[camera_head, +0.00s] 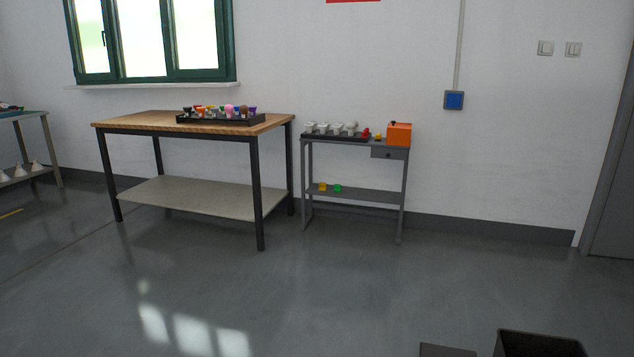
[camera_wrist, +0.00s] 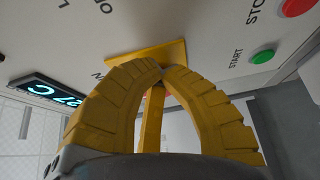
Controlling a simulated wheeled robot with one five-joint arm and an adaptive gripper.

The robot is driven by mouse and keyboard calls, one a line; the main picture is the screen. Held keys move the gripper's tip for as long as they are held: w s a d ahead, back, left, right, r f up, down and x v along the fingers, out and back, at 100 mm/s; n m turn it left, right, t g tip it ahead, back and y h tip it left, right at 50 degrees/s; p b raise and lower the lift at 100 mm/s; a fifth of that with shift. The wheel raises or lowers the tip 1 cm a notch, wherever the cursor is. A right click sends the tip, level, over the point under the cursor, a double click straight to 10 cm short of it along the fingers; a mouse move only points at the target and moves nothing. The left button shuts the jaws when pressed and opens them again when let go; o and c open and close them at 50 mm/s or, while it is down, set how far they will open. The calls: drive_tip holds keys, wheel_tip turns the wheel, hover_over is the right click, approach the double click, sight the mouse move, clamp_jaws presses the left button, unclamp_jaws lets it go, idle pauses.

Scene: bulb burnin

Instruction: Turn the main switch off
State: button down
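In the wrist view, a yellow plate (camera_wrist: 146,53) sits on a pale panel, just beyond the fingertips of my gripper (camera_wrist: 163,72). A small red part (camera_wrist: 170,93), seemingly the main switch's knob, shows between my yellow ribbed fingers, which hide most of it. The fingers are drawn together around it, with their tips at the plate. A narrow yellow strip stands between the two front fingers. Lettering reading ON or OFF is partly cut off at the top edge. The switch's exact setting is hidden. The head view shows neither my gripper nor the panel.
The panel has a lit display (camera_wrist: 48,91), a green START button (camera_wrist: 263,56) and a red button (camera_wrist: 298,6). In the head view, a wooden-top table (camera_head: 150,120) and a grey side table (camera_head: 350,191) stand along the wall.

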drive_tip(key=shift+s+r+p, duration=0.1)
drive_tip(key=shift+r+p, duration=0.45)
drive_tip(key=shift+r, duration=0.25)
drive_tip(key=shift+r+p, duration=0.45)
drive_tip(key=shift+p, duration=0.15)
drive_tip(key=c, duration=1.9)
unclamp_jaws()
drive_tip(key=shift+s+a+r, duration=0.1)
drive_tip(key=shift+s+r, duration=0.05)
drive_tip(key=shift+s, duration=0.05)
drive_tip(key=shift+c, duration=0.2)
clamp_jaws()
